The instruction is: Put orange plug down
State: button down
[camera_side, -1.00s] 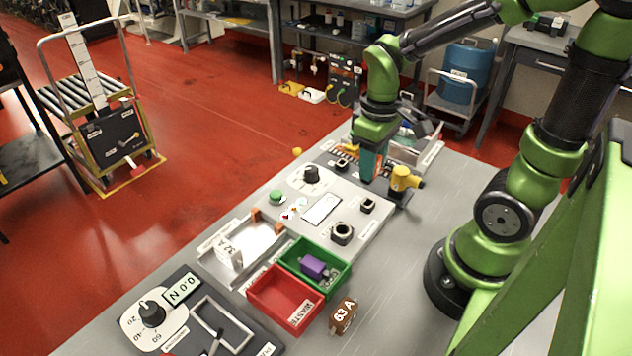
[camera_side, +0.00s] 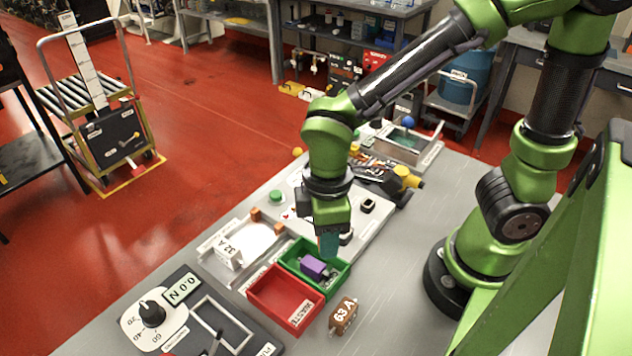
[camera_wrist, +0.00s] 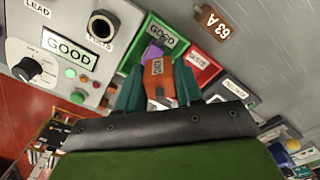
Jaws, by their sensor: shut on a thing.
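My gripper (camera_side: 328,243) is above the back right part of the green bin in the side view. In the wrist view my gripper (camera_wrist: 160,88) is shut on the orange plug (camera_wrist: 158,68), with a teal finger on each side. The plug carries a label and has a pale lower end. In the side view the fingers hide it. The green bin (camera_side: 288,263) holds a purple block (camera_side: 313,267) and some grey pieces. In the wrist view the green bin (camera_wrist: 143,32) lies beyond the plug, with the purple block (camera_wrist: 152,54) beside the plug.
A red bin (camera_side: 262,303) adjoins the green one. A brown 63 A block (camera_side: 343,315) stands right of it. A white 32 A block (camera_side: 228,254) stands left. The test panel with a green button (camera_side: 275,196) lies behind. A yellow-black tool (camera_side: 403,180) lies farther right.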

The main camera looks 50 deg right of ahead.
jog(key=shift+f, duration=2.25)
jog(key=shift+f, duration=0.3)
jog(key=c, duration=0.7)
grip_release()
jog(key=shift+c, duration=0.2)
